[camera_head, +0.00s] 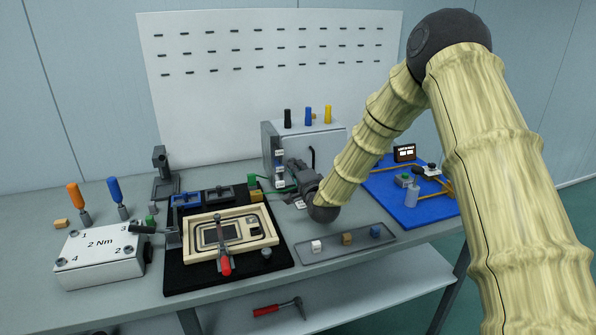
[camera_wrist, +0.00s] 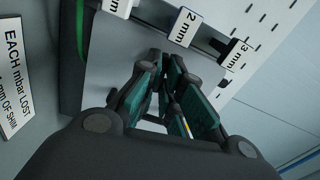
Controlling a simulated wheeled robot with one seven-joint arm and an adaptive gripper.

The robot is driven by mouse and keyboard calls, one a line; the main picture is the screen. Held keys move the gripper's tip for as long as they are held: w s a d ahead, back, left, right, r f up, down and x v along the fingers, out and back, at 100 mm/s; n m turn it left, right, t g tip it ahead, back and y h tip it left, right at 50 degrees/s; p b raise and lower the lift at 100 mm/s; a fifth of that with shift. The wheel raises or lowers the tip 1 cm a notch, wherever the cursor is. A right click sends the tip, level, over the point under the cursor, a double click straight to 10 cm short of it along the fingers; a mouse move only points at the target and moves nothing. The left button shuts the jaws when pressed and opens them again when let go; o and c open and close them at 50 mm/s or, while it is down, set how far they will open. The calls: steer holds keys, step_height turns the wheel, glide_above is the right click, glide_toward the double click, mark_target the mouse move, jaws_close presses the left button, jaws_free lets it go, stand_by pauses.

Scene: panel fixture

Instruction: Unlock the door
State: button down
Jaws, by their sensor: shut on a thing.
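A grey cabinet (camera_head: 330,142) stands at the back of the bench, with a dark curved handle on its front; I take this front to be the door. My gripper (camera_head: 291,165) is in front of the cabinet's left part, and my forearm comes in from the right. In the wrist view my gripper (camera_wrist: 170,62) has its teal-padded fingers brought close together at the tips. It is shut on a small dark thing (camera_wrist: 165,78), mostly hidden by the fingers; I cannot tell what it is. The lock is not clearly visible.
White tags, including a 2 mm tag (camera_wrist: 186,27) and a 3 mm tag (camera_wrist: 233,52), sit close to the fingertips. A black mat (camera_head: 185,280) with a cream fixture lies left, a grey tray (camera_head: 330,253) in front, and a blue board (camera_head: 440,208) right.

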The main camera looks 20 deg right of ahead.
steer(key=shift+f+n+b, duration=0.1)
steer(key=shift+n+b, duration=2.25)
steer(key=shift+n, duration=5.75)
steer(key=c, duration=1.6)
jaws_free()
steer(key=shift+s, duration=0.15)
